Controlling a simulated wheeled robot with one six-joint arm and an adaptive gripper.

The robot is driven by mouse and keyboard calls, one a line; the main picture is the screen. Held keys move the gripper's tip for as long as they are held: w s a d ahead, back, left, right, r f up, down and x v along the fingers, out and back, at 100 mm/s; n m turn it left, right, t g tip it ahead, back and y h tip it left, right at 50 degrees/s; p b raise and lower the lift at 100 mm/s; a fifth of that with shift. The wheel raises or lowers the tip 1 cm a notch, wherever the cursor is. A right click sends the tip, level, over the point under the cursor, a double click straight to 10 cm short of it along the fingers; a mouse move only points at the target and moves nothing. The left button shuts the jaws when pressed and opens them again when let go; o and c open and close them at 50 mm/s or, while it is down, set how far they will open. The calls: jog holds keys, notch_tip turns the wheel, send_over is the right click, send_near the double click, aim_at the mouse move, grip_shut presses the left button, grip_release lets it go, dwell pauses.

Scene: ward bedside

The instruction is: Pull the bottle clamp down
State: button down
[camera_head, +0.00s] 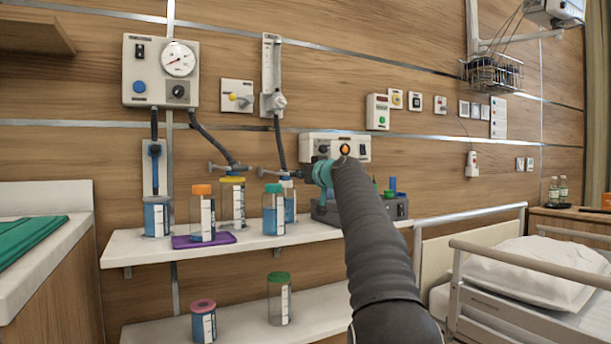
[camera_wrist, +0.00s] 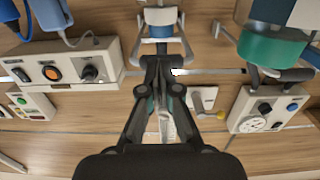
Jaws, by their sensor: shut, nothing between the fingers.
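My gripper (camera_wrist: 163,64) is shut and empty, its fingertips together in the wrist view, whose picture is upside down. Right at the fingertips is a grey metal clamp (camera_wrist: 160,41) around the neck of a blue-topped bottle (camera_wrist: 160,16). I cannot tell whether the fingers touch the clamp. In the head view the clamp (camera_head: 268,172) shows as a grey fitting above the bottle (camera_head: 290,206), which stands on the shelf partly behind a green-lidded bottle (camera_head: 273,212). There my fingers are small and mostly hidden by the wrist. A similar clamp (camera_head: 222,167) is above a yellow-lidded bottle (camera_head: 232,201).
The green-lidded bottle is close on the right in the wrist view (camera_wrist: 272,48). A control box (camera_head: 335,146) and a grey rack (camera_head: 399,208) are near my wrist. The bed (camera_head: 530,270) is at right.

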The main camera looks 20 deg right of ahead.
jog(key=s+d+f+b, duration=0.1)
jog(key=s+f+b, duration=0.1)
jog(key=s, duration=0.6)
jog(key=shift+s+f+b, duration=0.3)
jog(key=shift+f+b, duration=0.05)
jog(key=shift+f, duration=0.5)
dwell(0.3)
